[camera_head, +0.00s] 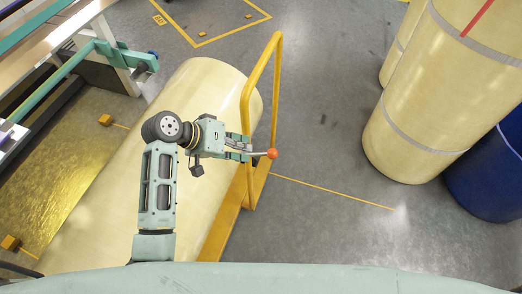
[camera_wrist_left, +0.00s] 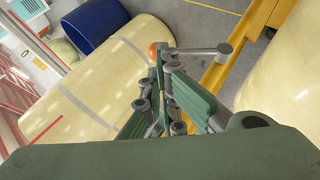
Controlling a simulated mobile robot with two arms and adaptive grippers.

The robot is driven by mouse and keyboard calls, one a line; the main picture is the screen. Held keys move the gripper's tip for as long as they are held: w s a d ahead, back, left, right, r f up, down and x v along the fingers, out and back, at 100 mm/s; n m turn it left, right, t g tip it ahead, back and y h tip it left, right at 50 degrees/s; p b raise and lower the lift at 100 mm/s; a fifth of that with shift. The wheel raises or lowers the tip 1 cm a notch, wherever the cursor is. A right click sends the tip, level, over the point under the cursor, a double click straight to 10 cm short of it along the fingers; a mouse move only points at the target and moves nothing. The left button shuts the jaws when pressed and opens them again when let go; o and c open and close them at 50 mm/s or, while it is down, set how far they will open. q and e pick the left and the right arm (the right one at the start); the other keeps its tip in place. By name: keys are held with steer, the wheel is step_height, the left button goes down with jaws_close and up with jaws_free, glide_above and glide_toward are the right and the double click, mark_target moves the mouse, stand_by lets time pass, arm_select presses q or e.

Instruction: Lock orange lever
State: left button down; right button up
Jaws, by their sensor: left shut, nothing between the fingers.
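The orange lever shows as an orange ball knob (camera_head: 272,153) on a thin grey rod, beside the yellow tubular frame (camera_head: 246,105). In the left wrist view the knob (camera_wrist_left: 153,50) is partly hidden behind a fingertip, and the grey rod runs right to a round pivot end (camera_wrist_left: 224,49). My left gripper (camera_head: 249,148) is shut and empty, with its tips at the rod just short of the knob. It also shows in the left wrist view (camera_wrist_left: 161,66). I cannot tell whether the fingertips touch the rod. My right gripper is out of view.
A large cream roll (camera_head: 110,190) lies under my left arm, along the yellow frame. Tall cream rolls (camera_head: 430,100) and a blue roll (camera_head: 490,180) stand at the right. Grey floor (camera_head: 325,130) is clear between them. A teal-and-white machine (camera_head: 100,50) is at upper left.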

mark_target(268, 153)
arm_select(q)
steer(key=x, duration=0.7)
steer(key=shift+d+f, duration=0.1)
steer(key=shift+f, duration=0.1)
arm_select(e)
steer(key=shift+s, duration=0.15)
